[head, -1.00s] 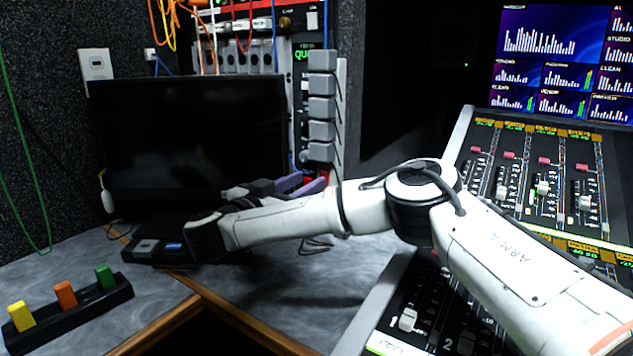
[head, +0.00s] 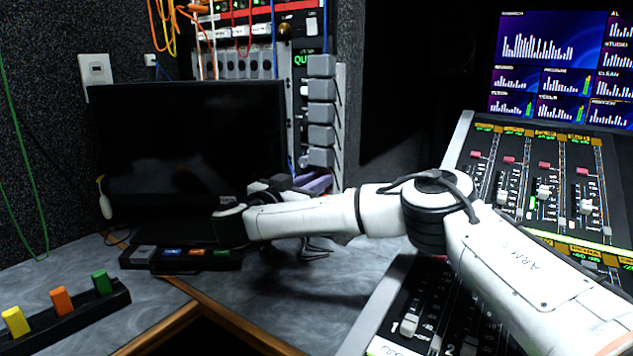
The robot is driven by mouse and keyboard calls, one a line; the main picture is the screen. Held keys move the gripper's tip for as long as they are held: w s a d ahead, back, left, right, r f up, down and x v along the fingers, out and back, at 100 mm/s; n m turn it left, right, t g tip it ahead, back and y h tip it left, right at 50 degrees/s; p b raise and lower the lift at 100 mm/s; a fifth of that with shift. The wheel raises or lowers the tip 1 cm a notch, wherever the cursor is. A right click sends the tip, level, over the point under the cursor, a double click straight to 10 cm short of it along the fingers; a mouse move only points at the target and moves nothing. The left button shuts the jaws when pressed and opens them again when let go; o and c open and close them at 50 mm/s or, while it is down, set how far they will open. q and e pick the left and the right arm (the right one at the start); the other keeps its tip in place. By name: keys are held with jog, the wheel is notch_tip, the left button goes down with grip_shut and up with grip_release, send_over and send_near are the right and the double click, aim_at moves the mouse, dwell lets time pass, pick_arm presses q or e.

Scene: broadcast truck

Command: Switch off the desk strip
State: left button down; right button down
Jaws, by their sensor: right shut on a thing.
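The desk strip appears to be the upright pale strip (head: 341,125) with several grey plugs (head: 321,112), behind the desk and right of the dark monitor. My right gripper (head: 312,184) reaches to its lower end, its purple-tipped fingers partly hidden behind my wrist. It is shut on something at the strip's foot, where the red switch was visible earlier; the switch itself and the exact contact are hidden. My left gripper is not in view.
A dark monitor (head: 190,140) stands behind my wrist. A black box with coloured buttons (head: 180,257) lies in front of it. A block with yellow, orange and green pieces (head: 65,318) is front left. A sloped mixing console (head: 545,170) fills the right.

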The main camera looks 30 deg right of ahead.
jog(key=shift+f, duration=0.1)
jog(key=t+h, duration=0.1)
jog(key=f+h, duration=0.1)
jog(key=h, duration=0.1)
jog(key=shift+a+t+p, duration=0.15)
jog(key=shift+t+p, duration=0.15)
jog(key=shift+t, duration=0.1)
jog(key=c, duration=1.6)
grip_release()
jog(key=shift+h, duration=0.3)
jog(key=shift+c, duration=0.2)
jog(key=shift+s, duration=0.1)
